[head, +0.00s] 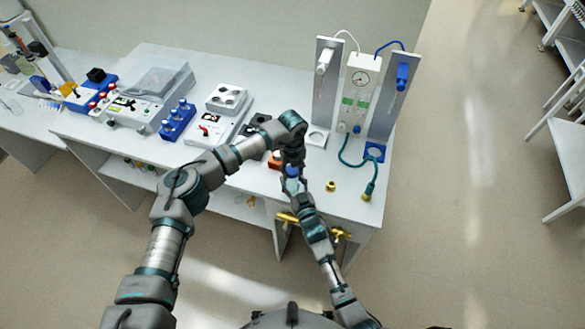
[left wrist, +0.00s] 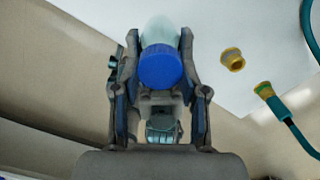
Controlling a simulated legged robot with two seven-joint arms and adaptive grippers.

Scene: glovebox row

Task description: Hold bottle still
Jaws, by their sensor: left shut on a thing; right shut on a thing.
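The bottle has a pale, clear body (left wrist: 160,28) and a blue cap (left wrist: 160,68). In the left wrist view the bottle is between the two fingers of my left gripper (left wrist: 160,45), with the cap toward the camera. In the head view only a bit of blue (head: 292,171) shows where my two grippers meet above the table's front part. My left gripper (head: 291,160) comes from above and is shut on the bottle. My right gripper (head: 293,183) comes from below, close against the blue part, and is shut; its exact contact is hidden.
A brass fitting (head: 331,186) lies on the white table (head: 318,207) to the right. A green hose (head: 373,185) with a brass end hangs from the gauge panel (head: 360,85). An orange block (head: 274,162), a blue rack (head: 177,119) and instruments stand left. Yellow handles (head: 342,234) sit below the front edge.

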